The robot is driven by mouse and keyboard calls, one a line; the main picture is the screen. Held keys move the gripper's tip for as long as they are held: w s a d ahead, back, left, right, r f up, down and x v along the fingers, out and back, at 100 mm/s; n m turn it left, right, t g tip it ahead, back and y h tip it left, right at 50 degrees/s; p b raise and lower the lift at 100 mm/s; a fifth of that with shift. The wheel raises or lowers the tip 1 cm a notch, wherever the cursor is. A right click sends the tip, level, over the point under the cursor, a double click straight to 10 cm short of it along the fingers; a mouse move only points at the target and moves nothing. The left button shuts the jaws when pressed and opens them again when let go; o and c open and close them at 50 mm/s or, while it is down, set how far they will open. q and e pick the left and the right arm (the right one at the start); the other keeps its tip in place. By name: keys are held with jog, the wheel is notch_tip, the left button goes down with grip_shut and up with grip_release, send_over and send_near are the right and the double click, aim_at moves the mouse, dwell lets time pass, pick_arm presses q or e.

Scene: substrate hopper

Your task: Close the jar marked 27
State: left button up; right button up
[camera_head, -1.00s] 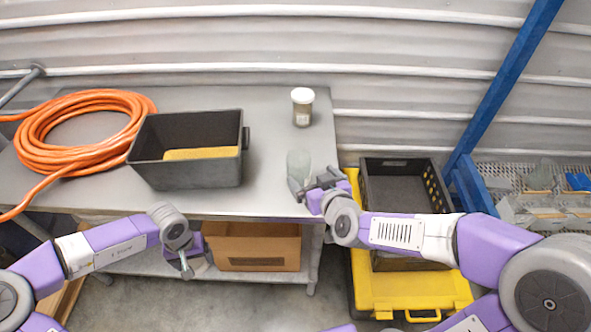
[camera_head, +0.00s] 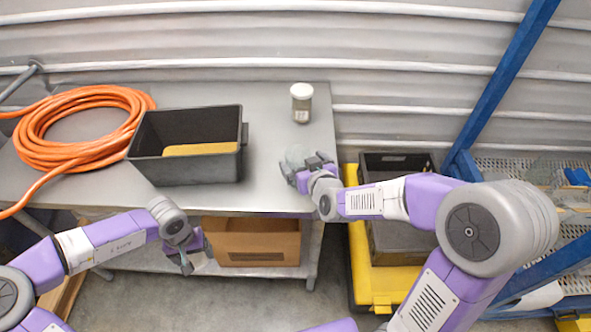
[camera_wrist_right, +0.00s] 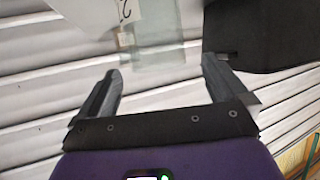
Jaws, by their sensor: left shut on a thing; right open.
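A clear, pale jar (camera_head: 296,154) stands near the table's front right edge, partly hidden by my right gripper. My right gripper (camera_head: 305,172) is open, close to the front of this jar. In the right wrist view, a clear glass-like shape (camera_wrist_right: 155,55) lies beyond and between the open fingers (camera_wrist_right: 161,85). A white label (camera_wrist_right: 112,12) with part of a dark number shows at the top; I cannot read it fully. A second jar (camera_head: 301,103) with a white lid stands upright farther back. My left gripper (camera_head: 186,264) is shut on a small grey thing in front of the table; its shape is unclear.
A black bin (camera_head: 190,170) with a yellow-brown block inside stands mid-table. A coil of orange hose (camera_head: 60,158) lies at the left. A cardboard box (camera_head: 250,240) sits on the lower shelf. A black crate and yellow case (camera_head: 385,275) stand right of the table.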

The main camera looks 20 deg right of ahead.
aim_at(294, 152)
dwell(0.3)
pick_arm(q)
jog(key=shift+f+b, duration=0.6)
pick_arm(e)
jog(key=x, duration=0.4)
jog(key=shift+w+d+f, duration=0.1)
jog(key=shift+f, duration=0.3)
jog(key=shift+w+f, duration=0.1)
jog(key=shift+w, duration=0.35)
jog(key=shift+c, duration=0.5)
jog(key=c, duration=1.6)
pick_arm(q)
notch_tip(294, 152, up, 4)
jog(key=p, duration=0.4)
jog(key=shift+r, duration=0.1)
pick_arm(e)
jog(key=shift+o, duration=0.2)
notch_tip(294, 152, up, 10)
